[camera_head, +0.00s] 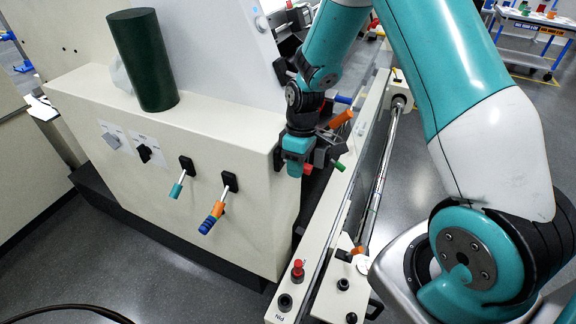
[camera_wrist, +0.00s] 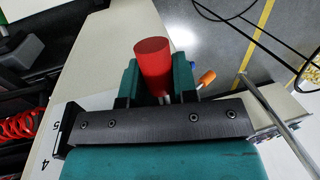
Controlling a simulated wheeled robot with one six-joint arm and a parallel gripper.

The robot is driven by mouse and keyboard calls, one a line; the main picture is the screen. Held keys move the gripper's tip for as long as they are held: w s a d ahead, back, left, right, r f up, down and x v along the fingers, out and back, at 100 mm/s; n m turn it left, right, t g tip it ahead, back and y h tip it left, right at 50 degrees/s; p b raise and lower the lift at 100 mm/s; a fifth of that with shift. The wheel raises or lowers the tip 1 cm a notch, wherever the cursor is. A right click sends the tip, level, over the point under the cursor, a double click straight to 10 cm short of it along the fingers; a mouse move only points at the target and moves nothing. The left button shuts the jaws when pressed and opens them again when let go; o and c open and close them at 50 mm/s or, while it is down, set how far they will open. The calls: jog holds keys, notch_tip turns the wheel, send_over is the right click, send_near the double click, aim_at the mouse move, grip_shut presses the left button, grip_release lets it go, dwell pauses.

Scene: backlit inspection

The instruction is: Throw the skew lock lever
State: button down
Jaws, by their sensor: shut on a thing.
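My gripper (camera_head: 303,163) is at the right end of the cream machine housing, beside the long rail. In the wrist view my gripper (camera_wrist: 157,78) has its two teal fingers on either side of a red cylindrical lever handle (camera_wrist: 152,58) and is shut on it. The handle's top stands above the fingers; its lower part shows only as a short pale shaft. In the head view this red handle is mostly hidden by my gripper. No readable label names the skew lock lever, so I cannot tell if this is it.
An orange handle (camera_head: 341,119) and a green-tipped one (camera_head: 338,165) are close to my gripper. The housing front has a teal-tipped lever (camera_head: 177,189) and a blue-orange lever (camera_head: 212,217). A dark green cylinder (camera_head: 143,60) stands on top. A red button (camera_head: 297,269) is on the near rail.

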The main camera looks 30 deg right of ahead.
jog(key=c, duration=0.9)
grip_release()
jog(key=shift+w+d+r+b, duration=0.4)
jog(key=shift+d+r+b, duration=0.05)
jog(key=shift+r, duration=2.4)
jog(key=shift+w+d+r+b, duration=0.35)
jog(key=shift+d+r+b, duration=0.05)
jog(key=shift+r, duration=2.45)
jog(key=shift+w+d+r+b, duration=0.4)
jog(key=shift+d+r+b, duration=0.05)
jog(key=shift+r, duration=2.4)
jog(key=shift+a, duration=0.1)
